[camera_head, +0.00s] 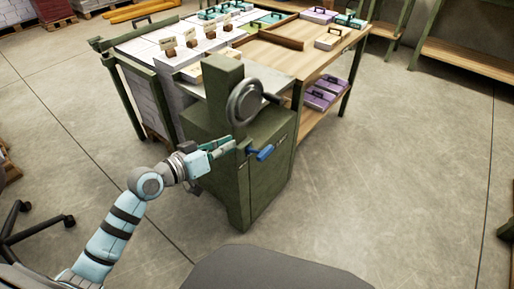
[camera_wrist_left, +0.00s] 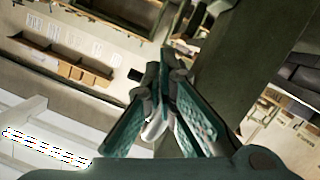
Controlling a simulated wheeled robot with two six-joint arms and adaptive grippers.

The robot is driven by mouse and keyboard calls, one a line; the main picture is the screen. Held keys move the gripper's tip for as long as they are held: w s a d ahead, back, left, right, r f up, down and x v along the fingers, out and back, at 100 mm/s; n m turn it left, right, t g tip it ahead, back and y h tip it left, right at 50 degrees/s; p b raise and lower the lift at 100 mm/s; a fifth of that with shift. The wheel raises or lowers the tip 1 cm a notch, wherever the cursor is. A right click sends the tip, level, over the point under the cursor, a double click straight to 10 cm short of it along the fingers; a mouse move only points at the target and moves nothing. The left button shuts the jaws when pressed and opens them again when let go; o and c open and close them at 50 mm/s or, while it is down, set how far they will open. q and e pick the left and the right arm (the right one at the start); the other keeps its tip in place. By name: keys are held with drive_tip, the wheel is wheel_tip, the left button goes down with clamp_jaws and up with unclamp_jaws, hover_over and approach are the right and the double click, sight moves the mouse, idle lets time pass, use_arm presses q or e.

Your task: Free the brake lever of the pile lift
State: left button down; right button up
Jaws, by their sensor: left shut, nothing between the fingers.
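The pile lift (camera_head: 215,120) is a dark green cabinet with a front post and a grey handwheel (camera_head: 245,103) near its top. The brake lever (camera_head: 262,153) has a blue grip and sticks out to the right of the post, below the handwheel. My left gripper (camera_head: 230,142) is shut and empty, with its teal fingers at the left of the post, level with the lever. Whether they touch the post I cannot tell. In the left wrist view the fingers (camera_wrist_left: 170,62) meet at their tips, and the blue grip does not show. My right gripper is out of view.
Behind the lift stands a long wooden-topped table (camera_head: 270,53) with paper stacks, small sign holders and boxes. Purple boxes (camera_head: 323,95) lie on its lower shelf. A dark chair (camera_head: 30,225) is at the left edge. The floor (camera_head: 400,170) on the right is clear.

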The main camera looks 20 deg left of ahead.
use_arm(q)
drive_tip(key=shift+w, duration=0.1)
drive_tip(key=b, duration=0.4)
hover_over(255, 152)
drive_tip(key=s, duration=0.1)
wheel_tip(255, 152, down, 3)
drive_tip(key=f, duration=0.1)
drive_tip(key=d+f, duration=0.1)
drive_tip(key=s+f+b, duration=0.1)
drive_tip(key=shift+d, duration=0.3)
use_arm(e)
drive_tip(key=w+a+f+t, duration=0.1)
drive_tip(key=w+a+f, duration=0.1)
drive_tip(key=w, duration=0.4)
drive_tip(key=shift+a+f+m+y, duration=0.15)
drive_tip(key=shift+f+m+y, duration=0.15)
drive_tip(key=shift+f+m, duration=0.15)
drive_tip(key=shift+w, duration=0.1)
use_arm(q)
drive_tip(key=shift+s, duration=0.1)
